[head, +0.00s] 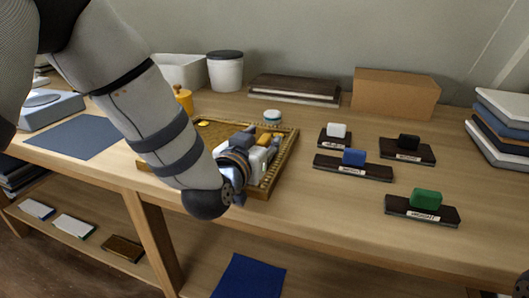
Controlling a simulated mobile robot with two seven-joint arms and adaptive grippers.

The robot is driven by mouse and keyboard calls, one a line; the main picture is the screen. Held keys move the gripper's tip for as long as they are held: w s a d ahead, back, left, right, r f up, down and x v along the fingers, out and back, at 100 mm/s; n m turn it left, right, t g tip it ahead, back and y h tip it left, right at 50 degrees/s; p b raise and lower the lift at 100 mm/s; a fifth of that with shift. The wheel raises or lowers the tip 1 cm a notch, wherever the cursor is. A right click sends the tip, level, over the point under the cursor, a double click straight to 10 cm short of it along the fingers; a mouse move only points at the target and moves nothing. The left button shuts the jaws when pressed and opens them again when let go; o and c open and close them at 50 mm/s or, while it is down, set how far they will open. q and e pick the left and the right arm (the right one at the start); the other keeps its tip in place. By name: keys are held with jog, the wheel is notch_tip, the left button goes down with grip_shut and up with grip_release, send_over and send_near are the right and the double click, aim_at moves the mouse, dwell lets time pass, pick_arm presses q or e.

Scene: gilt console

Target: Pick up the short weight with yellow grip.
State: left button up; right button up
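My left gripper (262,158) reaches down over the gilt tray (283,168) on the console. My forearm and wrist hide much of the tray, and I cannot tell whether the fingers are open or shut. A small yellow-orange block (265,141) shows just beyond the gripper, inside the tray. It may be the yellow grip, but its base is hidden and I cannot tell whether the gripper touches it. On the right stand dark weights with a white grip (337,130), a black grip (408,142), a blue grip (354,157) on a longer base, and a green grip (426,199).
Behind the tray are a white bin (185,72), a lidded canister (225,71), dark books (295,88) and a cardboard box (395,94). A yellow knobbed object (183,98) stands behind my forearm. Books (502,130) are stacked at right. The front right tabletop is clear.

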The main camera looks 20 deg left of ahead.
pick_arm(q)
grip_shut()
